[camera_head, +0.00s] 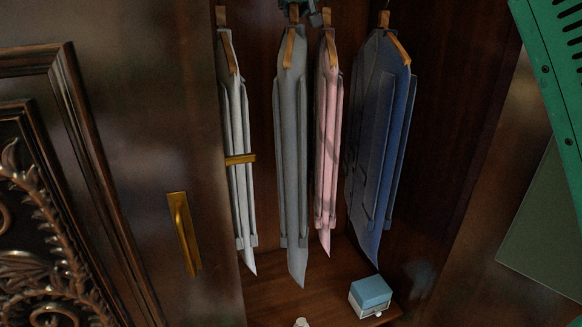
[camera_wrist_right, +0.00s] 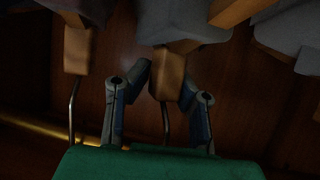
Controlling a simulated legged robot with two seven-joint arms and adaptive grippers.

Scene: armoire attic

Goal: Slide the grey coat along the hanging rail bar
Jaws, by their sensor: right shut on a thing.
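The grey coat (camera_head: 291,150) hangs second from the left in the armoire in the head view, on a wooden hanger (camera_head: 289,48). My right gripper (camera_head: 298,12) shows only in part at the top edge, just above this hanger. In the right wrist view its two fingers (camera_wrist_right: 164,82) are closed around the wooden neck of the hanger (camera_wrist_right: 170,66), with the grey coat (camera_wrist_right: 180,24) beyond. The hanger's metal hook runs towards the brass-coloured rail bar (camera_wrist_right: 56,136), which is partly hidden behind my gripper's green body. My left gripper is not in view.
A pale coat (camera_head: 236,150) hangs to the left; a pink coat (camera_head: 328,150) hangs close on the right, then a blue coat (camera_head: 382,140). A blue-lidded box (camera_head: 370,292) stands on the armoire floor. A dark door with a brass handle (camera_head: 183,235) is at left.

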